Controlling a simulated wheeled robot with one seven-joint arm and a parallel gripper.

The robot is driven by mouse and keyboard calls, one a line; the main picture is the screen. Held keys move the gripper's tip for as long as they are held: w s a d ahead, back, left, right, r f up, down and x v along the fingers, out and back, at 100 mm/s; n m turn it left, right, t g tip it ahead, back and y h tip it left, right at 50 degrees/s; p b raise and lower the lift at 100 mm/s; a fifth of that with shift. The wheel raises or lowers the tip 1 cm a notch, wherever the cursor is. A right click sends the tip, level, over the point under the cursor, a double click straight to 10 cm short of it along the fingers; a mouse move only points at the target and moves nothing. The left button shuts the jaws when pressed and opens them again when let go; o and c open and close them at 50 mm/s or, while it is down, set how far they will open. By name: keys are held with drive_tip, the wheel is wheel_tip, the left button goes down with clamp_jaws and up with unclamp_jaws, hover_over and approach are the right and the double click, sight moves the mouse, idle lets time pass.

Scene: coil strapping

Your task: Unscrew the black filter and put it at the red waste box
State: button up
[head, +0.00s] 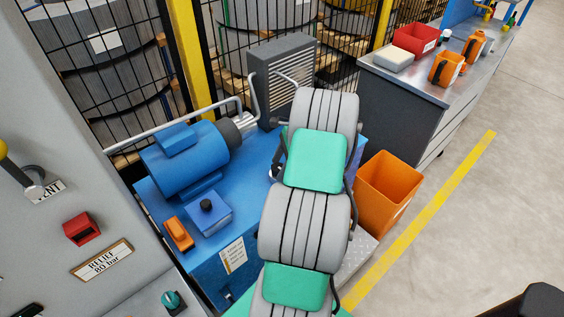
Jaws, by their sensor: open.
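My grey and green arm rises from the bottom through the middle of the head view and covers part of the blue power unit (184,258). My gripper does not show; the arm links hide the area beyond them. No black filter can be made out with certainty, and the part of the unit behind my arm is hidden. A small blue block with a black cap (206,205) sits on the unit's top, left of my arm. A red box (417,39) stands on the grey workbench at the upper right, apart from my arm.
A blue motor (184,160) and an orange part (178,233) are on the unit. A grey cooler (282,75) stands behind. An orange bin (386,190) is right of my arm. Orange tools (447,69) lie on the bench.

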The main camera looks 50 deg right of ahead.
drive_tip(key=shift+c, duration=0.3)
clamp_jaws()
idle(0.8)
drive_tip(key=shift+r, duration=0.1)
drive_tip(key=shift+w+r+n+g+p, duration=0.15)
drive_tip(key=shift+n+g+p, duration=0.35)
drive_tip(key=shift+n+p, duration=0.55)
drive_tip(key=n+g, duration=0.1)
drive_tip(key=n, duration=0.2)
drive_tip(key=shift+w+d+y, duration=0.1)
drive_tip(key=shift+y, duration=0.2)
drive_tip(key=shift+f+n+g, duration=0.25)
drive_tip(key=shift+n+g, duration=0.15)
drive_tip(key=shift+n, duration=1.05)
